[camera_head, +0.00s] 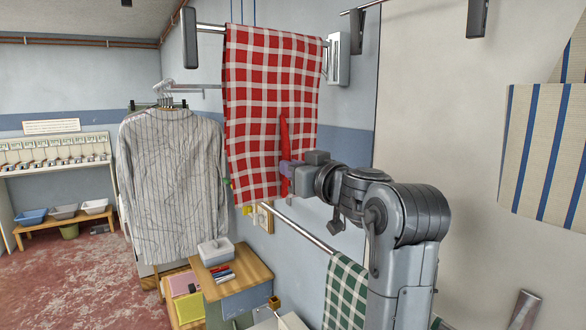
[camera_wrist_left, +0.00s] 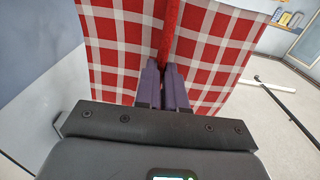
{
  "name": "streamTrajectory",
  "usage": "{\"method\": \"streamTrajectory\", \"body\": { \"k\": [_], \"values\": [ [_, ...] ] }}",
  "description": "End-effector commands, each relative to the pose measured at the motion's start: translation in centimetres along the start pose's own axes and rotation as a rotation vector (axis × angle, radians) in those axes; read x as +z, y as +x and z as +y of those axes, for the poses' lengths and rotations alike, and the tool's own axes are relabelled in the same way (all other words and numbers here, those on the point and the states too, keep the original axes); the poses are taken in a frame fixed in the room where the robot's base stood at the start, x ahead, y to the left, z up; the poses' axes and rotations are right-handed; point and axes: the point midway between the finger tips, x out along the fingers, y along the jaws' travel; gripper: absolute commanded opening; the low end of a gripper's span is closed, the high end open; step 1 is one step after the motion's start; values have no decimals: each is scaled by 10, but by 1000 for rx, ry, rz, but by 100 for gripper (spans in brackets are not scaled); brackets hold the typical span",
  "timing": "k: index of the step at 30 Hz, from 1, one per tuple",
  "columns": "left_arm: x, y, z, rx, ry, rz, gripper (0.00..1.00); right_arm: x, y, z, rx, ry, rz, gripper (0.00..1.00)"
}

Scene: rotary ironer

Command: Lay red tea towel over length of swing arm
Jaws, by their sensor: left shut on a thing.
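The red tea towel (camera_head: 268,100), checked red and white, hangs over a metal rail (camera_head: 210,28) high on the wall, spread along most of its length. I take this rail to be the swing arm; its dark end cap shows at the left and a bracket at the right. My left gripper (camera_head: 287,172) is shut on a narrow upright fold of the towel, at its lower right. In the left wrist view the purple fingers (camera_wrist_left: 165,72) pinch this red fold, with the checked cloth (camera_wrist_left: 115,40) spread on both sides. My right gripper is not in view.
A striped shirt (camera_head: 170,180) hangs left of the towel. A lower rail (camera_head: 298,228) slants below it, with a green checked towel (camera_head: 343,292) near its right end. A blue-striped cloth (camera_head: 545,150) hangs at right. A wooden stand (camera_head: 240,272) with a white tub (camera_head: 216,251) is below.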

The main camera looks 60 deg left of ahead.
Motion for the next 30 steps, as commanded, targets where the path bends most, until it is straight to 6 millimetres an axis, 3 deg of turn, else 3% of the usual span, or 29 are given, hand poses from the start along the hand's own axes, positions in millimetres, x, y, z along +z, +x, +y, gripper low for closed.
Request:
{"method": "streamTrajectory", "body": {
  "k": [8,9,15,25,30],
  "values": [
    [6,0,0,0,0,0,0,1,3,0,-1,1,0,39],
    [6,0,0,0,-1,0,12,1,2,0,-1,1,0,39],
    [5,0,0,0,0,0,39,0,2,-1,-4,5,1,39],
    [6,-3,0,1,0,0,39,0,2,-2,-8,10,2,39],
    [6,-19,1,3,0,-1,39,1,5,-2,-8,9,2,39]
  ]
}}
